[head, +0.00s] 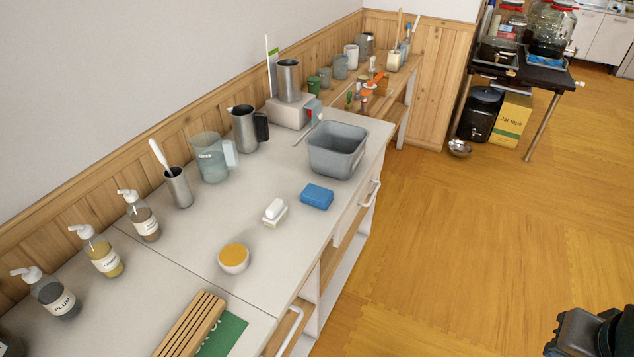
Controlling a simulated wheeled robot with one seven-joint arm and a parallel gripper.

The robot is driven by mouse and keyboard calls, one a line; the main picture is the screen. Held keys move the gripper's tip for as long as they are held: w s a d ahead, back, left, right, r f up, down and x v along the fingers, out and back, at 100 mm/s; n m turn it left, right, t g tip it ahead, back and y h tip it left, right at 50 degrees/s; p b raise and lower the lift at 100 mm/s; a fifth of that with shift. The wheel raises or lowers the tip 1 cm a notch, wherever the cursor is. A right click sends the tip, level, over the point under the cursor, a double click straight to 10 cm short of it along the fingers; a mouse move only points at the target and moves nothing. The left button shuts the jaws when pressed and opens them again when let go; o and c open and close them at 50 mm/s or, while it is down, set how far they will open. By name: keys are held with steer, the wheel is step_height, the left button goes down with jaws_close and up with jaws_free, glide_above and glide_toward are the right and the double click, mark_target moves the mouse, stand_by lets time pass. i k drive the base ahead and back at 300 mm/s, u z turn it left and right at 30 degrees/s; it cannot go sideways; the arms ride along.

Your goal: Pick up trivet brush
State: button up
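A slatted wooden trivet (190,324) lies at the near edge of the counter, partly over a green sheet (226,336). No brush shows on or beside it in this view. Long-handled tools (399,28) stand in a pot at the far end; I cannot tell whether one is the trivet brush. A white-handled tool (158,154) stands in a metal cup; its lower end is hidden. A black part of my arm, likely my gripper (590,335), shows at the bottom right, over the floor and away from the counter. Its fingers cannot be made out.
The counter holds labelled pump bottles (104,256), a clear jug (212,158), a steel jug (245,129), a grey tub (337,149), a blue block (317,196), a white block on a dish (274,212) and an orange-topped bowl (234,258). The wooden floor (470,230) at right is clear.

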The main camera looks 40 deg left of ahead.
mark_target(276, 211)
steer(key=u, duration=0.45)
steer(key=i, duration=0.95)
steer(key=u, duration=1.4)
steer(key=i, duration=0.45)
steer(key=u, duration=0.35)
